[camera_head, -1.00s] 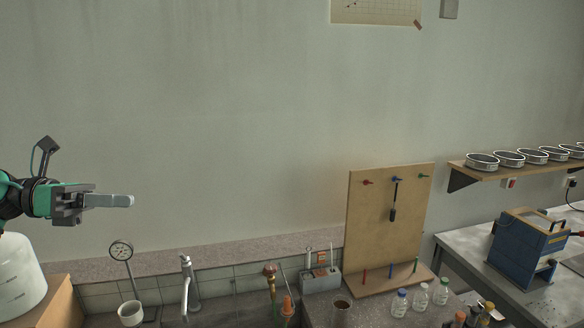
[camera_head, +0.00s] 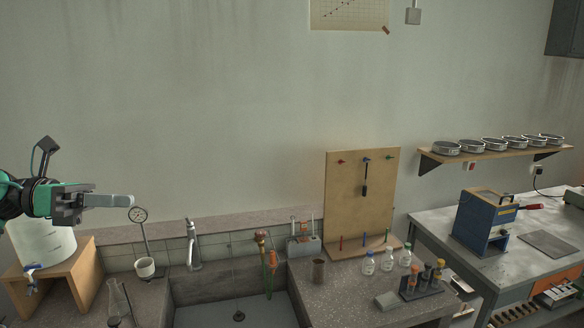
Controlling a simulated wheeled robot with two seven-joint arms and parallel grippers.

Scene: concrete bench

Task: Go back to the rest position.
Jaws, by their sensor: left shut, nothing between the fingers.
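My left gripper (camera_head: 122,201) comes in from the left edge in the head view. Its fingers are shut together with nothing between them, pointing right, in front of the wall. It appears above the sink bench and in front of a white container (camera_head: 45,245). The container is partly covered by my left arm. My right gripper is outside the view.
A shelf (camera_head: 490,158) holds several round pans. The wall's middle is clear.

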